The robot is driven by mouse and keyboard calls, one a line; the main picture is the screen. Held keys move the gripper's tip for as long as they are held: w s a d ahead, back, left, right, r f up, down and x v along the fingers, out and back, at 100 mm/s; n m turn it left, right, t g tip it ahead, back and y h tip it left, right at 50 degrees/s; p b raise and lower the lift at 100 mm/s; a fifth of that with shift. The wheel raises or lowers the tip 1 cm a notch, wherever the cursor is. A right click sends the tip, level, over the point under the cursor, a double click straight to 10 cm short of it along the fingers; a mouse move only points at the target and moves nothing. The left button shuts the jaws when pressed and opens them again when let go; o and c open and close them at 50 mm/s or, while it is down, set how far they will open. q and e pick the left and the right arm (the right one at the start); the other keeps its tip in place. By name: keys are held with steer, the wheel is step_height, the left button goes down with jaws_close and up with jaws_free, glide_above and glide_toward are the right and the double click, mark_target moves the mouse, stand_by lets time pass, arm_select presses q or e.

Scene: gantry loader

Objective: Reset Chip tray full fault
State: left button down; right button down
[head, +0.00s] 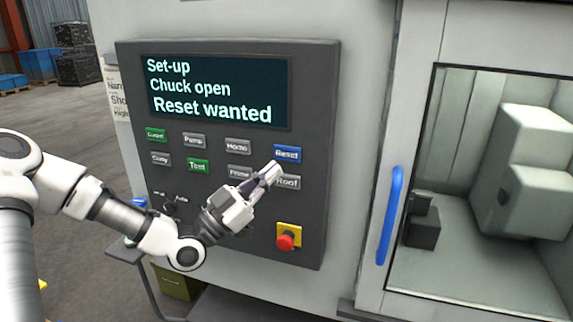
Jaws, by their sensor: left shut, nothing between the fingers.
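The control panel (330,130) is dark grey, on the front of the machine. Its display (215,92) reads "Set-up", "Chuck open", "Reset wanted". The blue Reset button (287,153) is at the right end of the upper button row. My left gripper (274,170) is shut and empty, its fingertips just below the Reset button in the picture and beside the Roof button (288,182). I cannot tell whether the tips touch the panel. The gripper partly covers the Prime button (239,173). My right gripper is not in view.
A red emergency stop (285,242) on a yellow plate is low on the panel. Green Guard (156,134) and Test (198,166) buttons are to the left. A blue door handle (390,215) stands out at the right, beside the machine's window. A shelf (125,254) projects below the panel.

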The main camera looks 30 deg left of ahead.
mark_target(293, 149)
arm_select(q)
steer(key=shift+w+a+b, duration=0.2)
steer(key=shift+w+b, duration=0.25)
steer(key=shift+w, duration=0.35)
steer(key=shift+w+a+b, duration=0.15)
steer(key=shift+w+b, duration=0.3)
steer(key=shift+w, duration=0.35)
steer(key=shift+w+a+b, duration=0.2)
steer(key=shift+w+b, duration=0.25)
steer(key=shift+w, duration=0.35)
steer(key=shift+w+a+b, duration=0.1)
steer(key=shift+w+b, duration=0.3)
steer(key=shift+w, duration=0.05)
steer(key=shift+w+a+b, duration=0.1)
steer(key=shift+w+b, duration=0.2)
steer(key=shift+b, duration=0.05)
steer(key=shift+s, duration=0.1)
steer(key=shift+s+d, duration=0.2)
steer(key=shift+s, duration=0.5)
